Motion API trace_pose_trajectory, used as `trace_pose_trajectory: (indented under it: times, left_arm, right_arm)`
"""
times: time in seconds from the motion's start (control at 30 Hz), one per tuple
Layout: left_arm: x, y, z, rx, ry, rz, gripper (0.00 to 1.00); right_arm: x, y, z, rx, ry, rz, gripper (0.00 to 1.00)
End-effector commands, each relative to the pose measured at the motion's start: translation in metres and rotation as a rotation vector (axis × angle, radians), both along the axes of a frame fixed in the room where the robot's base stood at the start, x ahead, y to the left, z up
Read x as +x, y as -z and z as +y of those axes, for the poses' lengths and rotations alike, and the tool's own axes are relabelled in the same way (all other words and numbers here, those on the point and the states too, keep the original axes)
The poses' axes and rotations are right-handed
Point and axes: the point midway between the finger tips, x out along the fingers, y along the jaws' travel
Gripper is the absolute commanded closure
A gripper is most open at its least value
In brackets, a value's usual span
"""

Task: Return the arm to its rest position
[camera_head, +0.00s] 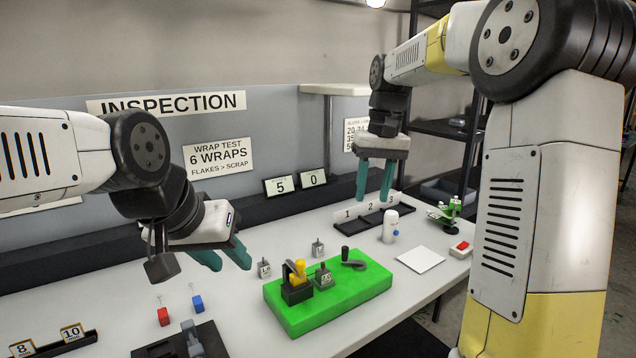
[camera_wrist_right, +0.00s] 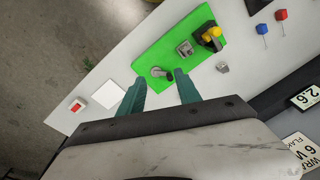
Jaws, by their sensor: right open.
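My right gripper (camera_head: 374,197) hangs fingers down above the back of the white table, in front of the numbered rack. Its two teal fingers are apart with nothing between them. They also show in the right wrist view (camera_wrist_right: 161,82), pointing towards the green board (camera_wrist_right: 200,62) below. My left gripper (camera_head: 231,266) is above the table at the left, tilted down towards the right. Its teal fingers are apart and I see nothing held. The left gripper is not seen in the right wrist view.
The green board (camera_head: 305,317) carries a yellow-handled device (camera_head: 297,275), a weight and a crank. A numbered rack (camera_head: 366,216), white bottle (camera_head: 390,226), white square (camera_head: 420,260) and red-button box (camera_head: 461,249) stand to the right. Red (camera_head: 163,316) and blue (camera_head: 197,303) tags lie at left.

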Motion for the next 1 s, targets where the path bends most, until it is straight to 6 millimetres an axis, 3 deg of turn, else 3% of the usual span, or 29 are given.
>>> trace_pose_trajectory:
  times: [0.1,0.27,0.6,0.8,1.0]
  left_arm:
    - [0.000,0.000,0.000,0.000,0.000,0.000,0.64]
    - [0.000,0.000,0.000,0.000,0.000,0.000,0.64]
    - [0.000,0.000,0.000,0.000,0.000,0.000,0.64]
    - [0.000,0.000,0.000,0.000,0.000,0.000,0.64]
    - [0.000,0.000,0.000,0.000,0.000,0.000,0.64]
  right_arm:
    - [-0.038,-0.014,-0.008,0.027,0.016,-0.083,0.60]
    - [-0.088,-0.021,-0.015,0.060,0.037,-0.193,0.60]
    - [-0.187,0.003,-0.021,0.113,0.084,-0.417,0.60]
    - [-0.216,0.022,-0.020,0.126,0.102,-0.494,0.60]
    - [-0.223,0.027,-0.020,0.130,0.106,-0.511,0.60]
